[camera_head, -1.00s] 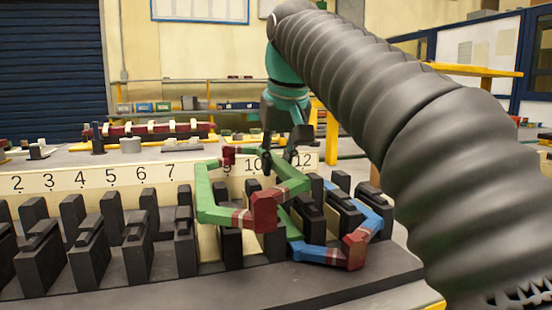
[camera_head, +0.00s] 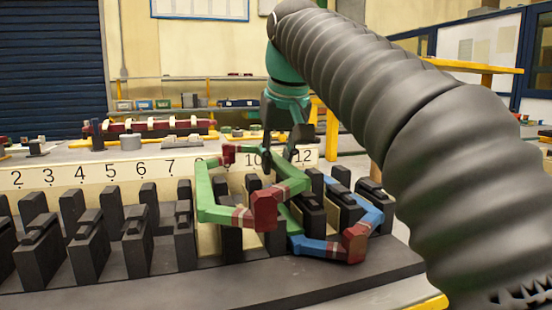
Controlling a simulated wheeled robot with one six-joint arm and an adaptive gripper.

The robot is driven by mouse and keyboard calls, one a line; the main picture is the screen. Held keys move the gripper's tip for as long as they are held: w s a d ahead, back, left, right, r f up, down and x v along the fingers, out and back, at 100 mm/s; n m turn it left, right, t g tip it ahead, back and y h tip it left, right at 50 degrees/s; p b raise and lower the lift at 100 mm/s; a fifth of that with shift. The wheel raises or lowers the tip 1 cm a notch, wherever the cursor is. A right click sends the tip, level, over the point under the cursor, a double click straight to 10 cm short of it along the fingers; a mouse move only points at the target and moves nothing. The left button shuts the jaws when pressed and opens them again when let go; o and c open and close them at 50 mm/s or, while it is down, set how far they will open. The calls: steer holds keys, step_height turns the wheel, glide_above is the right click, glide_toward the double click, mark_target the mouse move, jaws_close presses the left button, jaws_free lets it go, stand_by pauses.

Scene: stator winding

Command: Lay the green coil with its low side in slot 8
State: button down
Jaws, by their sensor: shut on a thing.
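The green coil (camera_head: 206,195), with dark red end pieces and pale bands, hangs over the slotted stator row. The coil's left green side lies over the gap right of slot 7, around slot 8, and covers much of that label. A pale slot lining (camera_head: 208,240) shows below it. I cannot tell whether that side is inside the slot. The coil's right side lies higher, above the teeth near slots 10 and 11. Its near red end (camera_head: 265,210) sticks out towards me.
A blue coil (camera_head: 315,248) with a red end (camera_head: 355,242) lies in the slots just right of and below the green coil. Dark stator teeth (camera_head: 135,250) stand in rows along the base. The numbered strip (camera_head: 90,176) runs behind them. My arm fills the right side.

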steer(key=shift+s+f+b, duration=0.15)
steer(key=shift+f+b, duration=2)
steer(key=shift+f, duration=0.9)
steer(key=c, duration=0.9)
jaws_free()
steer(key=shift+r+p, duration=0.85)
steer(key=shift+p, duration=0.15)
step_height(320, 180, up, 5)
steer(key=p, duration=0.4)
steer(key=shift+p, duration=0.4)
steer(key=shift+r, duration=1.2)
steer(key=shift+v, duration=3.7)
